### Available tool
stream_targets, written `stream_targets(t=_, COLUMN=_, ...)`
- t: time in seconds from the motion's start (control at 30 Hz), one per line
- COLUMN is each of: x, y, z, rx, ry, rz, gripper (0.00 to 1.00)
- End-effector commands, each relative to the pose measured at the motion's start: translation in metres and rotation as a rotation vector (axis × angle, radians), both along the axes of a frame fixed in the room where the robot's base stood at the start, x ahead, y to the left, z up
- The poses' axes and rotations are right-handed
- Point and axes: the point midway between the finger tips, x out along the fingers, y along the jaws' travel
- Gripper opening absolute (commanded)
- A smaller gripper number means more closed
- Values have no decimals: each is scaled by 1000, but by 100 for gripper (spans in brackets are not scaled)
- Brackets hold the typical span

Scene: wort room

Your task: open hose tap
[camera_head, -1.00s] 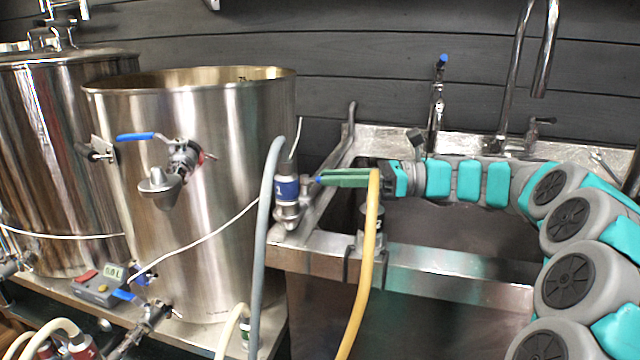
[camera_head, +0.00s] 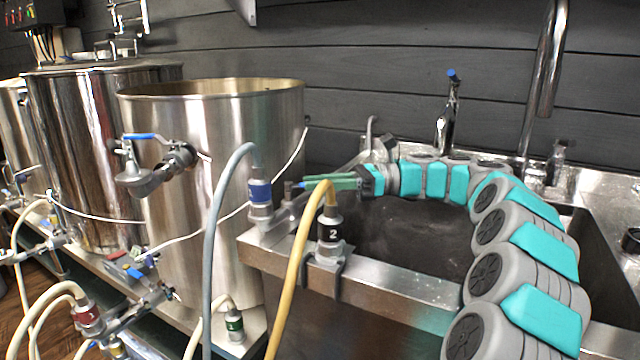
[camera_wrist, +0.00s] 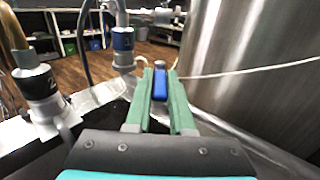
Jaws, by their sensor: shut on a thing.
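The hose tap is a small metal valve (camera_head: 284,207) at the sink's left front corner, beside the blue-banded fitting (camera_head: 260,192) of the grey hose. Its blue handle (camera_wrist: 160,84) lies between the green fingers of my gripper (camera_wrist: 160,74) in the wrist view. My gripper (camera_head: 308,184) also shows in the head view, reaching left over the sink with its fingers shut on the handle. The fingers hide part of the handle, and the valve's inner position cannot be seen.
A yellow hose on a black-banded fitting marked 2 (camera_head: 330,232) stands at the sink's front rim (camera_head: 400,290), close to my gripper. A large steel kettle (camera_head: 225,130) with a blue-levered valve stands left. The sink faucet (camera_head: 447,115) is behind my arm.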

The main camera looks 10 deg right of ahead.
Motion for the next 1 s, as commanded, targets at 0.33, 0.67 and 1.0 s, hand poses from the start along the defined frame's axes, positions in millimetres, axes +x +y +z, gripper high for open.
stream_targets(t=0.33, x=0, y=0, z=0, rx=0, ry=0, rz=0, gripper=38)
stream_targets(t=0.67, x=0, y=0, z=0, rx=0, ry=-1, rz=0, gripper=51)
stream_targets(t=1.0, x=-2, y=-2, z=1, rx=0, ry=-2, rz=-7, gripper=51)
